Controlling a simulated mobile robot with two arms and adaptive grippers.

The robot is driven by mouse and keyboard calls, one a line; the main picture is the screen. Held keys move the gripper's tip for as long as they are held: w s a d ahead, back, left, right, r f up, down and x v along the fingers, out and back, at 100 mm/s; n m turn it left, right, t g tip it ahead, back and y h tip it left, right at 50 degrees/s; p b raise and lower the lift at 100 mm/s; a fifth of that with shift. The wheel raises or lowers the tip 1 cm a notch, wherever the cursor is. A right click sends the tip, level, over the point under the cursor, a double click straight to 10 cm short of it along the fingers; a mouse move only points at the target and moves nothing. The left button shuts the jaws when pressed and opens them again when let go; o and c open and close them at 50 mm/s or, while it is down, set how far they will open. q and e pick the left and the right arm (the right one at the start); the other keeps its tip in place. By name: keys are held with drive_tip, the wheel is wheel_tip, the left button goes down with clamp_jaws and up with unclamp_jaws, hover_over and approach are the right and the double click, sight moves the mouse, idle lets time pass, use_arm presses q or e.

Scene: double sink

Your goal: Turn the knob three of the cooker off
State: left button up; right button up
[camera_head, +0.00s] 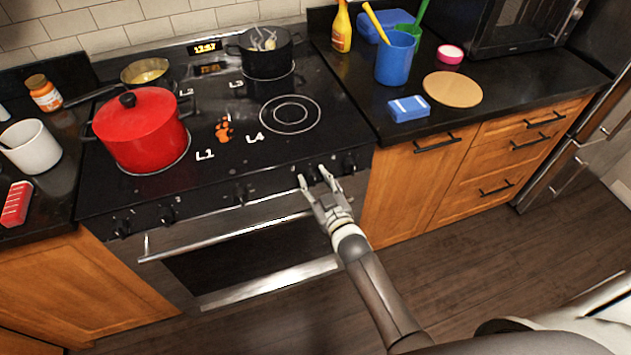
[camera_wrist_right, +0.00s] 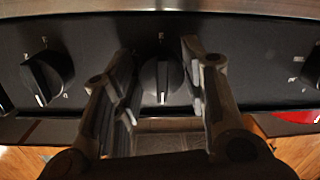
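The cooker (camera_head: 225,165) has a row of black knobs along its front panel. My right gripper (camera_head: 313,175) is at the right part of this panel, with its fingers toward the knobs. In the right wrist view, one black knob (camera_wrist_right: 161,76) stands between the two open fingers of my right gripper (camera_wrist_right: 160,85). Its white mark is at the lower end. Gaps show on both sides, and I cannot tell whether a finger touches it. Another knob (camera_wrist_right: 46,78) is to the left, outside the fingers. Knob numbers cannot be read. My left gripper is not in view.
A red pot (camera_head: 140,130) with a lid, a small pan (camera_head: 146,74) and a black pot (camera_head: 268,57) stand on the hob. The oven handle (camera_head: 220,236) runs below the knobs. The right counter holds a blue cup (camera_head: 394,62) and a round board (camera_head: 452,90).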

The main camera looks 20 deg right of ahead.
drive_tip(key=shift+o, duration=1.4)
drive_tip(key=s+d+r, duration=0.1)
drive_tip(key=s, duration=1.1)
drive_tip(key=s+f+g, duration=0.3)
drive_tip(key=s+f, duration=0.1)
drive_tip(key=f, duration=0.5)
drive_tip(key=s+f+g, duration=0.2)
drive_tip(key=s+f, duration=0.2)
drive_tip(key=f, duration=0.5)
drive_tip(key=s+f+g, duration=0.3)
drive_tip(key=s+f, duration=0.2)
drive_tip(key=f, duration=0.4)
drive_tip(key=s+d+f+g, duration=0.1)
drive_tip(key=s+f+g, duration=0.1)
drive_tip(key=s+f, duration=0.3)
drive_tip(key=s+d+f+g+h, duration=0.1)
drive_tip(key=s+f, duration=0.4)
drive_tip(key=s, duration=0.7)
drive_tip(key=s+d+f+m+g, duration=0.1)
drive_tip(key=s+d+f+g, duration=0.2)
drive_tip(key=s, duration=0.6)
wheel_tip(320, 180, down, 2)
drive_tip(key=shift+f+g, duration=0.2)
drive_tip(key=shift+g, duration=0.8)
